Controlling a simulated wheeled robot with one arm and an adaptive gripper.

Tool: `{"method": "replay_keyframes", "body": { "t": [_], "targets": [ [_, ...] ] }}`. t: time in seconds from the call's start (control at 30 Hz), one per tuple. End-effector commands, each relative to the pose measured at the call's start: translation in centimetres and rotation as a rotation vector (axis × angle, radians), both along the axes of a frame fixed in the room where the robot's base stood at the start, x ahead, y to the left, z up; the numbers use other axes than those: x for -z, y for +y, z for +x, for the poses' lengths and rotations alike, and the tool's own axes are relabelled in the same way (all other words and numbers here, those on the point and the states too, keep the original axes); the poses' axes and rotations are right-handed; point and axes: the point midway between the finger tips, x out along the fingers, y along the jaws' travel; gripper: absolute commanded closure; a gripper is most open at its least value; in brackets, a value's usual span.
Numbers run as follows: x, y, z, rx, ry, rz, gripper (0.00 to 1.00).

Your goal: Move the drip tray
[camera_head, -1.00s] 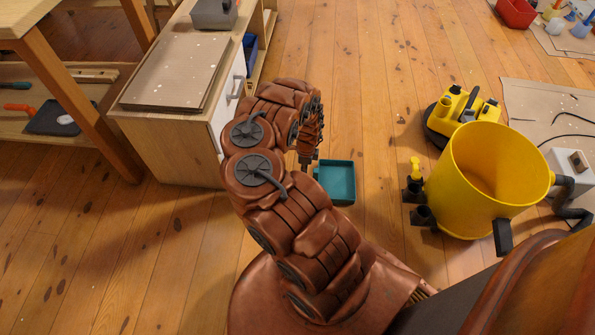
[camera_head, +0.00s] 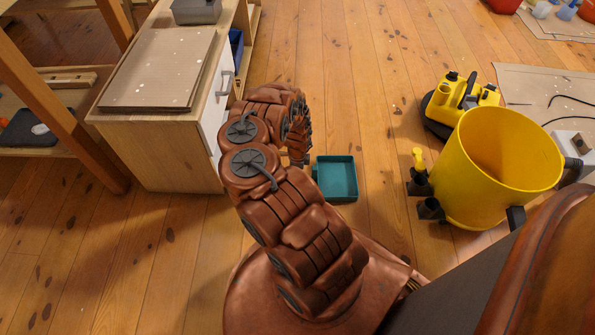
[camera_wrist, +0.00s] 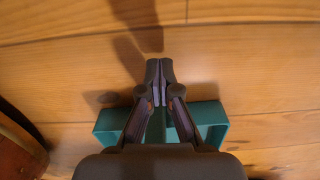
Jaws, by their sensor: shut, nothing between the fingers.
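The drip tray (camera_head: 337,180) is a small, shallow, square teal tray on the wooden floor, just right of my arm in the head view. It also shows in the wrist view (camera_wrist: 216,125), lying below my gripper, which covers its middle part. My gripper (camera_wrist: 160,66) is shut with its fingertips together and nothing between them. Its fingers extend over the tray and past its far edge in that view. The height of the fingers above the tray is hard to tell. In the head view my gripper is mostly hidden behind my arm.
A wooden cabinet (camera_head: 155,160) with cardboard (camera_head: 160,70) on top stands left of the tray. A yellow bucket (camera_head: 480,190) and the yellow vacuum head (camera_head: 462,100) stand to the right. The floor behind the tray and between it and the bucket is clear.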

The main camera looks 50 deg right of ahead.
Motion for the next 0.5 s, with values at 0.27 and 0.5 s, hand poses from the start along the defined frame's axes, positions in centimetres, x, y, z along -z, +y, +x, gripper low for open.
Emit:
{"method": "replay_keyframes", "body": {
  "t": [0.27, 0.5],
  "targets": [
    [1.0, -1.4, -1.9, 0.003, -0.001, 0.001, 1.0],
    [0.8, -2.3, -3.2, 0.002, 0.001, 0.001, 1.0]
  ]
}}
